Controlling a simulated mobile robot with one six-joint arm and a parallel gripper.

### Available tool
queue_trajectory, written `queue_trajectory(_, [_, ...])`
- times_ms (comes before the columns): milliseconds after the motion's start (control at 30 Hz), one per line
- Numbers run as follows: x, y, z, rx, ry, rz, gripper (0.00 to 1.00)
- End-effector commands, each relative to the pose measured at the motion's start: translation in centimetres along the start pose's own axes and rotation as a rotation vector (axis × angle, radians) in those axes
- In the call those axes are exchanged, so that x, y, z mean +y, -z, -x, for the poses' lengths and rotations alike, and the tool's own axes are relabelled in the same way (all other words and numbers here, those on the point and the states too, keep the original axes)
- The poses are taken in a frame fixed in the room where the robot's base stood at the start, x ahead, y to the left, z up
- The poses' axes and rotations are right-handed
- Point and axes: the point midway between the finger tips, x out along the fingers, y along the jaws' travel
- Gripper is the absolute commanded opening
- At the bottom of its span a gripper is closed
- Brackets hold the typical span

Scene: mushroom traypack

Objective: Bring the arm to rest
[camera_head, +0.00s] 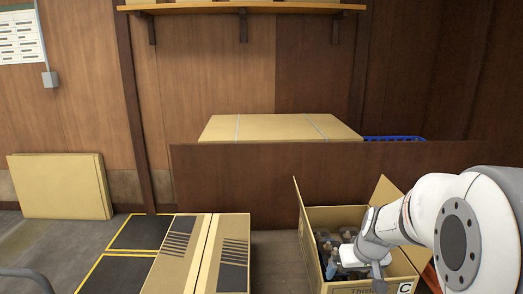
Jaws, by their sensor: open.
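My arm (425,210), white with grey joints, reaches in from the right edge and bends down over an open cardboard box (318,215). My gripper (334,261) is at the arm's lower end, at or just inside the box's opening. It is open. It is small and dark against the dark contents of the box, so I cannot tell whether its fingers touch anything. The arm hides the right part of the box opening.
Long cardboard boxes with dark stripes (196,250) lie left of the open box.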

Motion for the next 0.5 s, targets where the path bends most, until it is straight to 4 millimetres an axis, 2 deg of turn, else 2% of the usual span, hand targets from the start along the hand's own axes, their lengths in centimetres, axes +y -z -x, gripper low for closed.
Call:
queue_trajectory(33, [-0.7,-0.2,1.4,-0.003,0.003,0.005,1.0])
queue_trajectory(267, [-3.9,-2.5,6.5,-0.035,0.014,0.003,1.0])
queue_trajectory(367, [-5.5,-4.2,9.7,-0.056,0.015,0.002,1.0])
queue_trajectory(500, [-7.8,-7.6,14.6,-0.093,0.005,-0.004,1.0])
